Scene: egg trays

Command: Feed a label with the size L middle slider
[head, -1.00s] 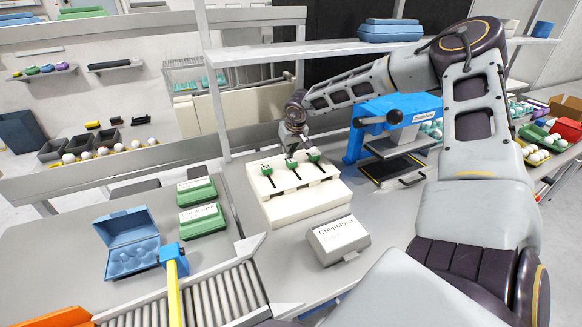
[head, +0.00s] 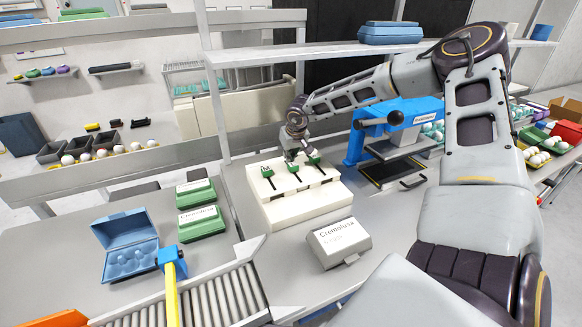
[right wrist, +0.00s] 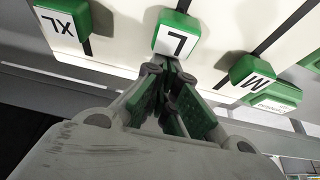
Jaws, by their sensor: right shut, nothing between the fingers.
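The white label feeder (head: 312,205) stands on the table with three green sliders in dark slots. The middle slider (head: 293,168) carries an L, which reads upside down in the right wrist view (right wrist: 176,42). It sits at the far end of its slot. My right gripper (head: 297,156) is shut and empty, right behind the L slider. In the wrist view its fingertips (right wrist: 170,74) lie close to the slider's edge; I cannot tell whether they touch. The XL slider (right wrist: 60,24) and M slider (right wrist: 252,82) flank it. My left gripper is out of view.
A grey carton (head: 338,244) stands in front of the feeder. Green cartons (head: 201,222) and an open blue carton (head: 130,262) lie left, near a roller conveyor (head: 220,300). A blue press (head: 365,145) stands behind right.

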